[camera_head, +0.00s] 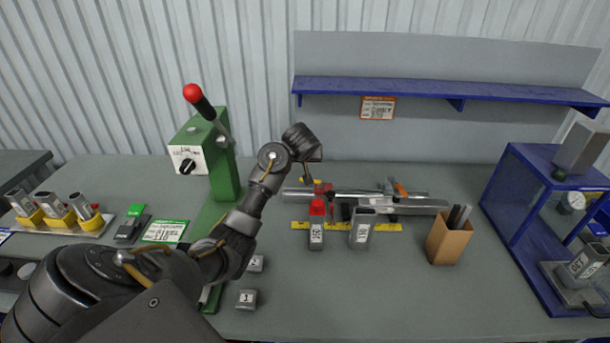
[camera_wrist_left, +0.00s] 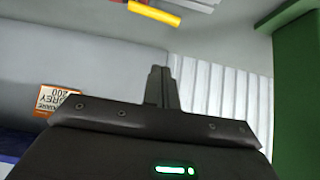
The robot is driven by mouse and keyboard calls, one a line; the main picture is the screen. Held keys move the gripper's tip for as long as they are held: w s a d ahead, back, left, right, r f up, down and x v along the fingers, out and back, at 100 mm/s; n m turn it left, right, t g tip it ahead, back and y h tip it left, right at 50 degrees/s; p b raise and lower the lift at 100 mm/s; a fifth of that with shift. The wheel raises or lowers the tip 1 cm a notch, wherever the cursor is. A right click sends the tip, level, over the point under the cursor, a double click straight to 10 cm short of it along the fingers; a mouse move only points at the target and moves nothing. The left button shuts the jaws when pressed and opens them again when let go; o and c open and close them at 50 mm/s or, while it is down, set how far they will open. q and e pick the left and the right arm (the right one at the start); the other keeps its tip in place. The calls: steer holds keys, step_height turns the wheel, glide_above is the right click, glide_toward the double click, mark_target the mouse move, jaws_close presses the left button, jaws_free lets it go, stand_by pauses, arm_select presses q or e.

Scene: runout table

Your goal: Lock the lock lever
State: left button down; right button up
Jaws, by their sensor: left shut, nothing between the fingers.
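My left gripper (camera_head: 314,155) hangs above the left end of a silver rail fixture (camera_head: 295,194) on the table. Its fingers are together with nothing between them, as the left wrist view also shows (camera_wrist_left: 158,85). On the fixture, a red clamp-like part (camera_head: 325,191) stands near the left end and an orange lever (camera_head: 401,190) is tilted near the right. A yellow bar (camera_wrist_left: 154,12) shows at the top of the left wrist view, apart from the fingers. I cannot tell which part is the lock lever. My right gripper is out of view.
A green press (camera_head: 224,160) with a red-knobbed handle (camera_head: 193,92) stands behind my left arm. A blue frame (camera_head: 515,215) is at right.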

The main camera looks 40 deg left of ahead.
arm_select(q)
steer(key=w+f+p, duration=0.1)
steer(key=f, duration=0.1)
steer(key=w+a+f+p, duration=0.1)
steer(key=f, duration=0.2)
steer(key=w+a+f+p, duration=0.1)
steer(key=f, duration=0.1)
steer(key=shift+w+a+f, duration=0.15)
steer(key=shift+w+f, duration=0.1)
steer(key=shift+f, duration=0.1)
steer(key=shift+s+d+p, duration=0.3)
steer(key=shift+s+d, duration=0.05)
steer(key=shift+s, duration=0.2)
steer(key=shift+f, duration=0.2)
